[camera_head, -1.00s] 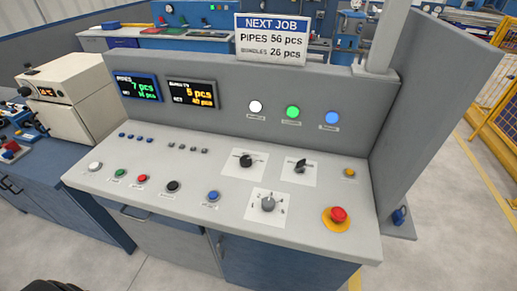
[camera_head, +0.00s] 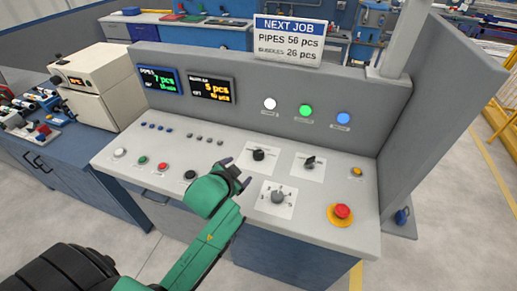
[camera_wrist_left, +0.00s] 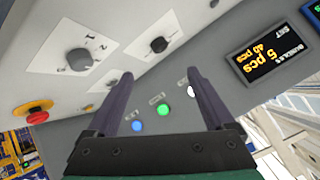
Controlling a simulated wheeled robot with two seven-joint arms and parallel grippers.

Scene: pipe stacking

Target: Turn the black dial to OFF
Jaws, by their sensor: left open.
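A round black dial (camera_head: 259,155) sits on a white plate on the sloped panel. A second black dial (camera_head: 310,162) sits to its right, and a grey numbered dial (camera_head: 278,196) is nearer the front. In the left wrist view, that dial (camera_wrist_left: 158,45) lies beyond the fingertips. The second black dial is partly hidden by a finger there. My right gripper is not in view.
A red emergency button (camera_head: 342,211) on a yellow base is at the panel's right front. Push buttons line the left front, the black one (camera_head: 190,175) beside my arm. Two displays and three lamps, including a green one (camera_head: 306,111), are on the upright back wall.

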